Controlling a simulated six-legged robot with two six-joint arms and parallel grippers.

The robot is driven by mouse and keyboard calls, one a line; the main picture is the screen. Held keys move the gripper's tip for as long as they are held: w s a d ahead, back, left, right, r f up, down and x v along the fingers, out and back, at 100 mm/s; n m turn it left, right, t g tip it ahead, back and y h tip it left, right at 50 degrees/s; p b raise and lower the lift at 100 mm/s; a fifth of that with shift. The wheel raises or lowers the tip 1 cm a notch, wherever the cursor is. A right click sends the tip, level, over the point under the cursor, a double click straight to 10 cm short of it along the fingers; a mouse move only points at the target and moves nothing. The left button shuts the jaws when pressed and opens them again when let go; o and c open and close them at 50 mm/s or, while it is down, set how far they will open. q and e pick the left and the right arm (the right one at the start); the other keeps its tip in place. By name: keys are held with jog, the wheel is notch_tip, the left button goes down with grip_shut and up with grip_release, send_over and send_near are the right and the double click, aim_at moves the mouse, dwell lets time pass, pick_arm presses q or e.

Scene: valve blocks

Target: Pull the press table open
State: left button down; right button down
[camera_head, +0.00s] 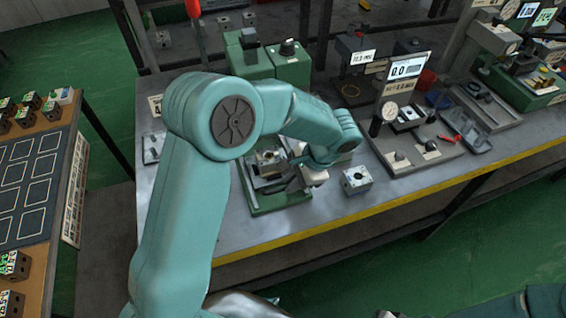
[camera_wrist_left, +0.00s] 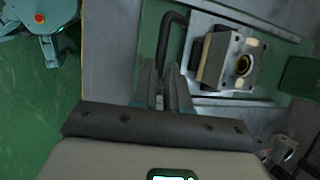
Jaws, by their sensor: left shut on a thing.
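The green press (camera_head: 252,62) stands on the steel workbench, with its green base (camera_head: 280,200) in front. The press table (camera_head: 262,185) is a metal slide low on that base, and a metal valve block (camera_head: 268,160) sits on it. In the left wrist view the table (camera_wrist_left: 235,12) shows its plate and rails, with the block (camera_wrist_left: 236,62) on it. A dark bent handle (camera_wrist_left: 166,40) sticks out at its side. My left gripper (camera_wrist_left: 164,84) is shut on this handle; in the head view it (camera_head: 294,183) is partly hidden by my arm. My right gripper is out of view.
A loose valve block (camera_head: 356,180) stands on the bench (camera_head: 240,232) right of the press. A gauge stand (camera_head: 408,135) with a display is further right. A wooden table with a dark marked mat (camera_head: 30,175) is at left. Green floor lies in front.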

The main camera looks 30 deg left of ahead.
pick_arm(q)
jog(key=s+d, duration=0.2)
jog(key=shift+d, duration=0.4)
jog(key=shift+f, duration=0.1)
jog(key=c, duration=1.2)
grip_release()
jog(key=shift+o, duration=0.2)
jog(key=shift+w, duration=0.1)
jog(key=shift+a, duration=0.1)
jog(key=shift+r, duration=0.45)
jog(key=v, duration=1.5)
jog(key=shift+d+r, duration=0.2)
jog(key=shift+d, duration=0.05)
